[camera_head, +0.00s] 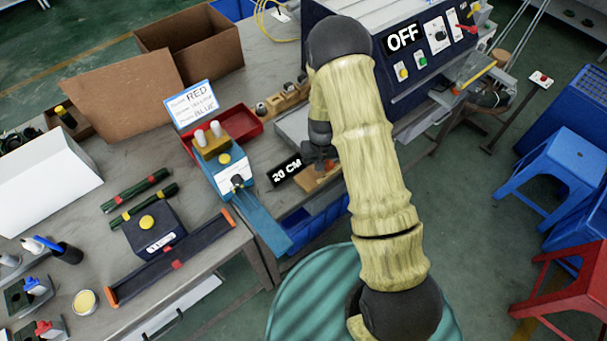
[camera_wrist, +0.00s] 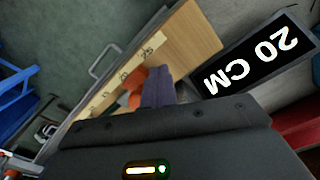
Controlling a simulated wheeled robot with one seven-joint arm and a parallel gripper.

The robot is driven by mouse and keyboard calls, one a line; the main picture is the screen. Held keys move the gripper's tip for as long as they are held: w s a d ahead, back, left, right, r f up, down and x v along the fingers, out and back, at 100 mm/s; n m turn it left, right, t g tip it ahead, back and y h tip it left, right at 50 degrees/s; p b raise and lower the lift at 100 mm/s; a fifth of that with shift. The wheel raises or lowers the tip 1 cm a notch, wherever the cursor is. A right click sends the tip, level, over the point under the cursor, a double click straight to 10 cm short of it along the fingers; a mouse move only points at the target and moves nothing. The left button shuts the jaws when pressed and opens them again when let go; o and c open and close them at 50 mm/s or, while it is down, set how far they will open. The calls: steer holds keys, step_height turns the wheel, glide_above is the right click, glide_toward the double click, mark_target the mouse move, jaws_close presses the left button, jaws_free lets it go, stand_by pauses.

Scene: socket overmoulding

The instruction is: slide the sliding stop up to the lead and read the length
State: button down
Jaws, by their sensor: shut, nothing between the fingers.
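The wooden measuring board (camera_head: 308,181) lies at the table's front edge, right of centre. In the wrist view the board (camera_wrist: 192,38) carries a pale ruler strip (camera_wrist: 122,82) with printed numbers. An orange piece, apparently the sliding stop (camera_wrist: 136,99), sits on the strip, partly hidden by my fingers. My gripper (camera_head: 322,164) is over the board, and in the wrist view its shut fingers (camera_wrist: 157,82) are right beside the orange piece; I cannot tell whether they touch. The black display (camera_head: 286,170) reads 20 CM, also in the wrist view (camera_wrist: 252,58). I cannot make out a lead on the board.
A blue fixture (camera_head: 245,205) stands left of the board, with a red tray (camera_head: 240,124) behind it. The dark machine (camera_head: 385,65) marked OFF stands behind. Blue bins (camera_head: 315,222) sit below the table edge. Stools (camera_head: 550,170) stand on the floor at right.

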steer(key=shift+s+a, duration=0.3)
steer(key=shift+a, duration=0.1)
step_height(320, 180, up, 7)
steer(key=p, duration=0.5)
stand_by(0.6)
steer(key=shift+a, duration=0.1)
stand_by(0.3)
